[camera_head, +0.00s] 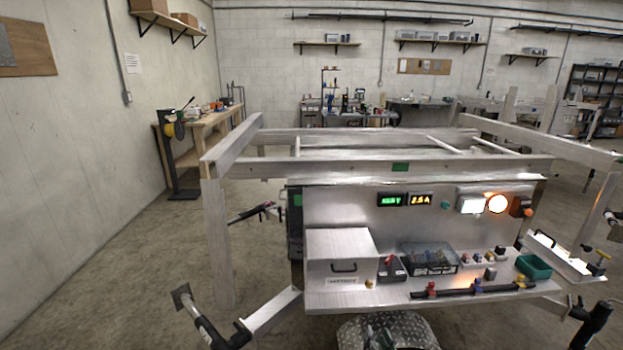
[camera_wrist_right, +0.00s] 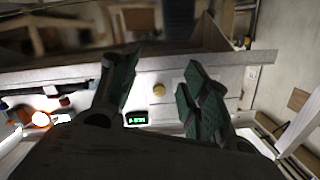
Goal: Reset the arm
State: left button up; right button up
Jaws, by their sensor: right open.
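My right gripper (camera_wrist_right: 155,80) is open in the right wrist view, its two dark fingers with green pads spread wide and nothing between them. Beyond the fingers are the green-lit display (camera_wrist_right: 137,118) and a round yellow knob (camera_wrist_right: 158,90), both clear of the pads. I cannot make out the right gripper surely in the head view. My left gripper does not show clearly in either view. The head view shows the trailer front panel (camera_head: 345,207) with a green display (camera_head: 391,199) and a glowing orange lamp (camera_head: 498,204).
A shelf below the panel carries a silver box (camera_head: 335,268), a clear bin (camera_head: 430,260), a green tray (camera_head: 534,266) and a black bar (camera_head: 470,291). Aluminium posts (camera_head: 217,240) and rails surround it.

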jog(key=s+d+f+n+g+p, duration=0.15)
jog(key=s+f+g, duration=0.25)
jog(key=s+f, duration=0.8)
jog(key=s+d+f+n+g+p, duration=0.15)
jog(key=s+f+g, duration=0.25)
jog(key=s+f, duration=0.85)
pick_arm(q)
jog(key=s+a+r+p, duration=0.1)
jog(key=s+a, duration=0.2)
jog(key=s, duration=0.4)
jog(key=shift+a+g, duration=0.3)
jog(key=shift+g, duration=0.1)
pick_arm(e)
jog(key=s+d+f+n+g, duration=0.1)
jog(key=s+d+f+g, duration=0.1)
jog(key=s+f, duration=0.3)
jog(key=s+d+f+n+g+h, duration=0.1)
jog(key=s+f, duration=0.4)
jog(key=s, duration=0.7)
jog(key=s+d+f+n+g+h, duration=0.1)
jog(key=s+d+f+g, duration=0.2)
jog(key=s+d+f, duration=0.2)
jog(key=s, duration=0.3)
jog(key=shift+s+d+f+g, duration=0.15)
jog(key=shift+s+f+g, duration=0.05)
jog(key=shift+s+g, duration=0.2)
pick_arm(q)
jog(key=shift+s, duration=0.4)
pick_arm(e)
jog(key=shift+w, duration=0.1)
